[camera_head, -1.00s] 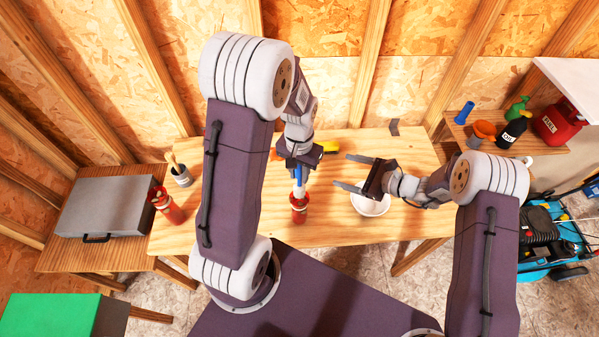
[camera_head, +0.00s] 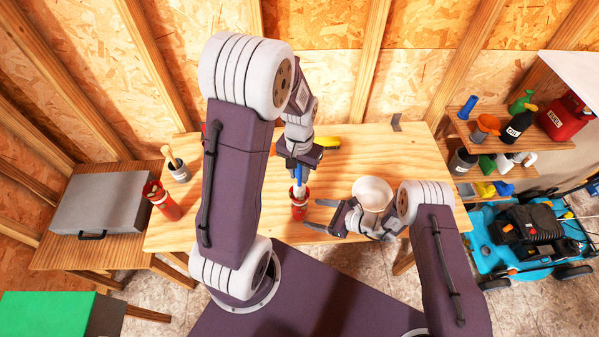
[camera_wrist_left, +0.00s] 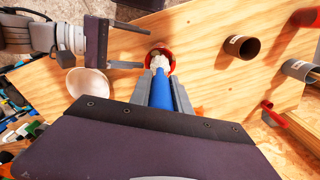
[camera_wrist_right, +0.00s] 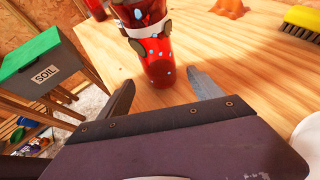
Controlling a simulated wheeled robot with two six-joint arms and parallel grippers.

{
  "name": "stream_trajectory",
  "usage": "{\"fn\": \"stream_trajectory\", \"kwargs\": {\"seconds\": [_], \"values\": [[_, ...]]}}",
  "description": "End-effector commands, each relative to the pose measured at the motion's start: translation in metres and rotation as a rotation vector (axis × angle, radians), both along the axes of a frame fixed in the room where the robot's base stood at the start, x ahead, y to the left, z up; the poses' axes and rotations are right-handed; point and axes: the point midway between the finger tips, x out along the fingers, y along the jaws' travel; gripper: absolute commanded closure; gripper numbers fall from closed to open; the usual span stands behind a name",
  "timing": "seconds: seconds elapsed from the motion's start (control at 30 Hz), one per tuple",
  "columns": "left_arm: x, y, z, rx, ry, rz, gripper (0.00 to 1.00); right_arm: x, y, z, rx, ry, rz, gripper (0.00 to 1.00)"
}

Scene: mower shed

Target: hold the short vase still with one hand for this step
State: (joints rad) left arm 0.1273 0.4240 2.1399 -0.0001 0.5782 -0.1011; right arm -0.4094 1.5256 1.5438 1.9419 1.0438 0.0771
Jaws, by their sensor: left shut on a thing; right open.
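A short red vase (camera_head: 299,210) stands on the wooden workbench, with a white-and-blue item (camera_head: 299,184) in its mouth. My left gripper (camera_head: 299,168) is shut on this item's blue handle, above the vase. In the left wrist view, the blue handle (camera_wrist_left: 162,90) lies between the fingers, its pale end in the red vase mouth (camera_wrist_left: 158,55). My right gripper (camera_head: 311,214) is open and empty at the vase's right side, fingers pointing towards it. In the right wrist view, the red vase (camera_wrist_right: 158,70) shows a white band and dark patches, just beyond the fingertips.
A white bowl (camera_head: 373,190) sits close behind my right gripper. A yellow brush (camera_head: 327,142) lies at the back. A taller red container (camera_head: 163,205) and a grey pot (camera_head: 179,172) stand at the left.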

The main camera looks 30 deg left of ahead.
Motion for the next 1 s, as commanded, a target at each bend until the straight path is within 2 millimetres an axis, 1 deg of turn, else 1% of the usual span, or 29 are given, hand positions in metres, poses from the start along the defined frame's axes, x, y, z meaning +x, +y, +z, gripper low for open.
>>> {"fn": "stream_trajectory", "kwargs": {"seconds": [0.03, 0.13, 0.2, 0.3, 0.5, 0.77, 0.8, 0.87, 0.9, 0.93, 0.97, 1.0], "values": [[0.000, 0.000, -0.013, 0.000, 0.000, 0.000, 1.00, -0.001, 0.009, -0.012, 0.000, -0.003, 0.005, 0.25], [0.000, 0.000, -0.023, 0.000, 0.000, 0.000, 1.00, -0.001, 0.025, -0.019, 0.001, -0.003, 0.004, 0.25], [0.000, 0.000, -0.035, 0.000, 0.000, 0.000, 1.00, 0.000, 0.034, -0.026, 0.001, -0.002, 0.002, 0.25], [0.000, 0.000, -0.044, 0.000, 0.000, 0.000, 1.00, 0.000, 0.045, -0.031, 0.000, -0.002, 0.002, 0.25], [0.000, 0.000, -0.051, 0.000, 0.000, 0.000, 1.00, 0.000, 0.056, -0.032, 0.000, -0.001, 0.000, 0.25], [0.000, 0.000, -0.050, 0.000, 0.000, 0.000, 1.00, 0.000, 0.056, -0.031, 0.000, 0.000, -0.001, 0.25], [0.000, 0.000, -0.050, 0.000, 0.000, 0.000, 1.00, 0.000, 0.056, -0.031, 0.000, 0.000, -0.001, 0.36], [0.000, 0.000, -0.050, 0.000, 0.000, 0.000, 1.00, 0.000, 0.056, -0.031, 0.000, 0.000, -0.001, 0.53], [0.000, 0.000, -0.050, 0.000, 0.000, 0.000, 1.00, 0.000, 0.056, -0.031, 0.000, 0.000, -0.001, 0.64], [0.000, 0.000, -0.050, 0.000, 0.000, 0.000, 1.00, 0.000, 0.056, -0.031, 0.000, 0.000, -0.001, 0.69], [0.000, 0.000, -0.050, 0.000, 0.000, 0.000, 1.00, 0.000, 0.056, -0.031, 0.000, 0.000, -0.001, 0.69], [0.000, 0.000, -0.050, 0.000, 0.000, 0.000, 1.00, 0.000, 0.056, -0.031, 0.000, 0.000, -0.001, 0.49]]}}
